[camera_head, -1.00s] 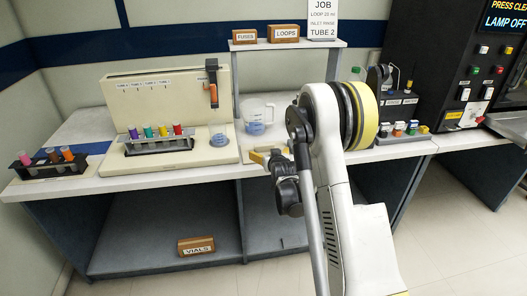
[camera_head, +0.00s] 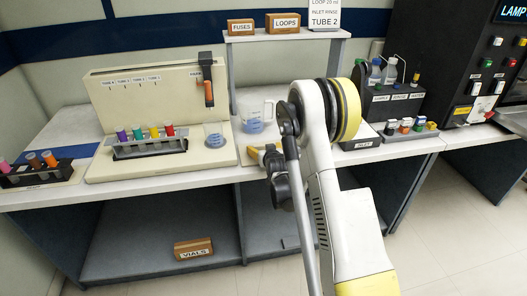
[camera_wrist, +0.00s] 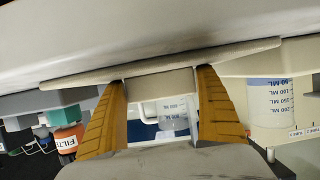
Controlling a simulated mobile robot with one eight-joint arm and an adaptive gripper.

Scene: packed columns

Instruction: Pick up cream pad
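My gripper (camera_head: 262,154) is low at the front of the white bench, right of the cream tube machine. In the wrist view my gripper (camera_wrist: 162,76) has its two ochre fingers spread well apart. A pale cream block (camera_wrist: 160,83), which looks like the cream pad, shows between the fingertips. I cannot tell whether the fingers touch it. In the head view I cannot make out the pad; my arm and gripper cover part of that area.
A jug of blue liquid (camera_head: 252,123) stands behind my gripper. The cream tube machine (camera_head: 105,105) with a rack and beaker is to the left. A dark bottle station (camera_head: 388,100) is to the right. A shelf (camera_head: 290,36) holds FUSES and LOOPS boxes.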

